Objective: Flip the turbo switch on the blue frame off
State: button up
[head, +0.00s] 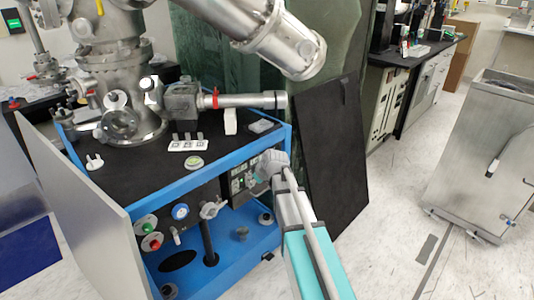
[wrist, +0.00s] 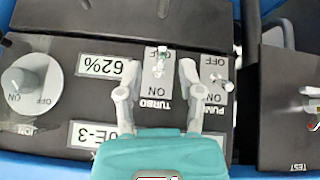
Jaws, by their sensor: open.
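The turbo switch (wrist: 160,62) is a small metal toggle on a grey plate marked TURBO, ON and OFF, upside down in the wrist view. Its lever shows by the OFF lettering; I cannot tell for sure which way it is set. My gripper (wrist: 157,72) is open, its two fingers on either side of the switch plate; contact is not clear. In the head view my gripper (head: 270,163) is at the dark control panel (head: 236,186) on the blue frame (head: 222,167) and hides part of it. The turbo switch cannot be made out there.
The pump switch (wrist: 218,83) is close beside the right finger in the wrist view. A round knob (wrist: 32,82) and a 62% display (wrist: 101,66) are on the left. A dark board (head: 332,150) leans right of the frame. Open floor (head: 390,235) lies on the right.

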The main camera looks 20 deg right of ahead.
jog(key=shift+w+a+r+g+h+p, duration=0.1)
jog(key=shift+w+r+g+h+p, duration=0.2)
jog(key=shift+r+g+h+p, duration=0.45)
jog(key=shift+g+p, duration=0.25)
jog(key=shift+p, duration=0.35)
jog(key=p+v, duration=1.3)
jog(key=v, duration=0.1)
jog(key=s+a+r+m+g+p, duration=0.1)
jog(key=s+r+m+p, duration=0.1)
jog(key=s+r+p, duration=0.2)
jog(key=s+a+r+m+g+h+p, duration=0.1)
jog(key=s+r+m+g+p, duration=0.1)
jog(key=s, duration=0.8)
notch_tip(320, 180, up, 2)
jog(key=m+p, duration=0.1)
jog(key=p, duration=0.2)
jog(key=shift+r, duration=0.1)
jog(key=s+r+m+g+p, duration=0.1)
jog(key=s+r+m+p, duration=0.1)
jog(key=s+r+p, duration=0.2)
jog(key=shift+s+a+r+m+h+p, duration=0.2)
jog(key=shift+s+m+h+p, duration=0.2)
jog(key=shift+s, duration=0.65)
